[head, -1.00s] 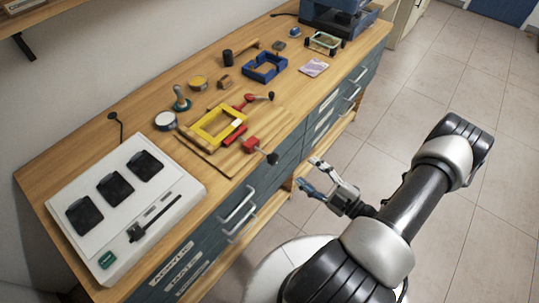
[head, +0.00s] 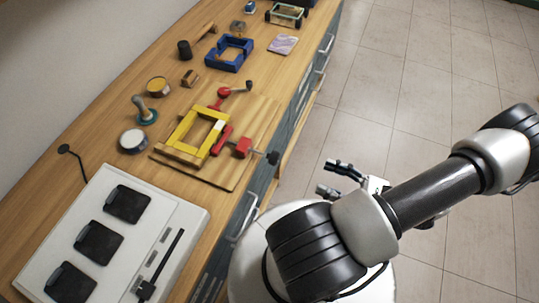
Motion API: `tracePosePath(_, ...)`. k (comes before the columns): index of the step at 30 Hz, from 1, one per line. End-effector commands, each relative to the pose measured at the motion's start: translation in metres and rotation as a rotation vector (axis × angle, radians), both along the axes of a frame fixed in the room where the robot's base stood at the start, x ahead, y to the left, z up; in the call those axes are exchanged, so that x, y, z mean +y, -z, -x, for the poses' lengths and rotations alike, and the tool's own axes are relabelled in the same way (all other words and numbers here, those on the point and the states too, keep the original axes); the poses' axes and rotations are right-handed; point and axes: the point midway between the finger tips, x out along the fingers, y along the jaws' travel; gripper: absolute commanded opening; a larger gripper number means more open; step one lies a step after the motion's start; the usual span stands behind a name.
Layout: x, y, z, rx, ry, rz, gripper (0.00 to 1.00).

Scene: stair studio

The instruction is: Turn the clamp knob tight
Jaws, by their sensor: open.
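A yellow frame (head: 184,128) lies on a wooden board (head: 262,115) on the workbench. A red clamp (head: 243,147) sits at the frame's near right side, with a black knob (head: 273,158) sticking out toward the bench's front edge. Another red part (head: 224,92) with a dark-ended handle (head: 249,85) stands at the frame's far corner. My gripper (head: 327,177) is open and empty, out over the floor to the right of the bench, apart from the knob.
A white panel with dark pads (head: 190,215) fills the near end of the bench. A blue frame (head: 230,54), a round tin (head: 133,139), a handled stamp-like tool (head: 145,110) and a purple card (head: 283,44) lie around the board. The floor at right is clear.

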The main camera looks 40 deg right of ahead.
Motion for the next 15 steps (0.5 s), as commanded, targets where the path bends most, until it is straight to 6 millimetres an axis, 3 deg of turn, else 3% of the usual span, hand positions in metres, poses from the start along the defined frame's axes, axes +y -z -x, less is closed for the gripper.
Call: tracePosePath(15, 0.042, 0.002, -0.099, 0.003, -0.007, -0.006, 0.56)
